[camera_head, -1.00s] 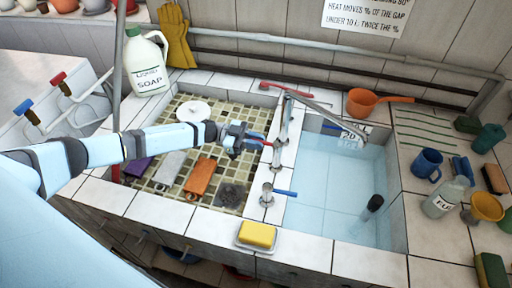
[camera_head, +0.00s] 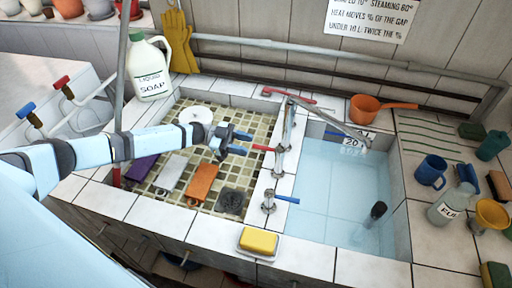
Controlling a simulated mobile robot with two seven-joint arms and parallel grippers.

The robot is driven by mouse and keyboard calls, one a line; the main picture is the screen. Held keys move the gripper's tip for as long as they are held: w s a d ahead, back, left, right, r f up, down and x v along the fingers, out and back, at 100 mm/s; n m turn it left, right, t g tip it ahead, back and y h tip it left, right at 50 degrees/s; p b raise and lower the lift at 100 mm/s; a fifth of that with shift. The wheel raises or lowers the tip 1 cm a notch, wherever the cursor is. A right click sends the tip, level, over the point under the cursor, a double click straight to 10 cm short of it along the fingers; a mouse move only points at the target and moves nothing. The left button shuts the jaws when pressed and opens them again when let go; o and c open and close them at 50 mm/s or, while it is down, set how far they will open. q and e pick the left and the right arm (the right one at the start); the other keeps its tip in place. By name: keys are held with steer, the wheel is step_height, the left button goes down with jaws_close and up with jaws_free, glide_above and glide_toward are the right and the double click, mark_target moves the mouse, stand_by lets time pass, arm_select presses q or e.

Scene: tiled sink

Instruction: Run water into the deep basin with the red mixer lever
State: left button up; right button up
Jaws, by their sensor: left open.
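The red mixer lever (camera_head: 263,148) sticks out to the left from the metal mixer (camera_head: 279,150) on the tiled divider. A blue lever (camera_head: 287,199) points right, nearer the front. The metal spout (camera_head: 328,115) reaches over the deep basin (camera_head: 318,205) on the right, which looks pale blue inside with a number plate at its back wall. I cannot tell whether water runs from the spout. My left gripper (camera_head: 246,143) is open and empty over the shallow tiled basin, its fingertips just left of the red lever, apparently apart from it. My right gripper is not in view.
A soap jug (camera_head: 149,66) stands at the back left. A yellow sponge (camera_head: 258,242) sits at the front. An orange pan (camera_head: 366,108) and blue mug (camera_head: 431,170) stand around the deep basin.

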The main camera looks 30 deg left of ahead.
arm_select(q)
steer(key=b+v, duration=0.1)
steer(key=v, duration=0.8)
steer(key=shift+w, duration=0.1)
